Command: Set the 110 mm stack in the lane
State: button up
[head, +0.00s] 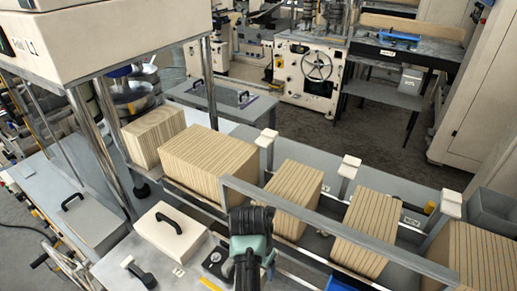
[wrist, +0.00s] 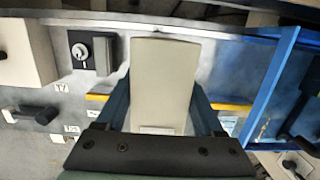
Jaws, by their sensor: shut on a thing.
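My gripper (wrist: 160,100) is shut on a beige block (wrist: 163,75), with one blue finger along each side of it in the wrist view. In the head view my gripper (head: 250,248) is a dark and teal shape at the bottom middle; its fingertips and the held block are hidden there. I cannot tell from its look whether this block is the 110 mm stack. The lane (head: 310,243) runs behind my gripper from upper left to lower right. Several striped tan stacks stand along it, among them a wide one (head: 208,160) and a narrower one (head: 363,232).
A grey rail (head: 335,230) crosses in front of the lane stacks. Beige-topped posts (head: 350,162) stand behind them. A beige block with a black handle (head: 168,236) stands left of my gripper. The wrist view shows a key switch (wrist: 82,52) left and a blue-edged tray (wrist: 268,85) right.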

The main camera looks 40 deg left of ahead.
jog(key=shift+f, duration=1.6)
jog(key=shift+f+b, duration=2.7)
jog(key=shift+f, duration=0.4)
jog(key=o, duration=1.5)
jog(key=r, duration=0.4)
jog(key=s+r+b, duration=0.1)
jog(key=r, duration=0.7)
jog(key=shift+s+d, duration=0.25)
jog(key=shift+s, duration=0.1)
jog(key=shift+s+r, duration=0.15)
jog(key=shift+r, duration=0.3)
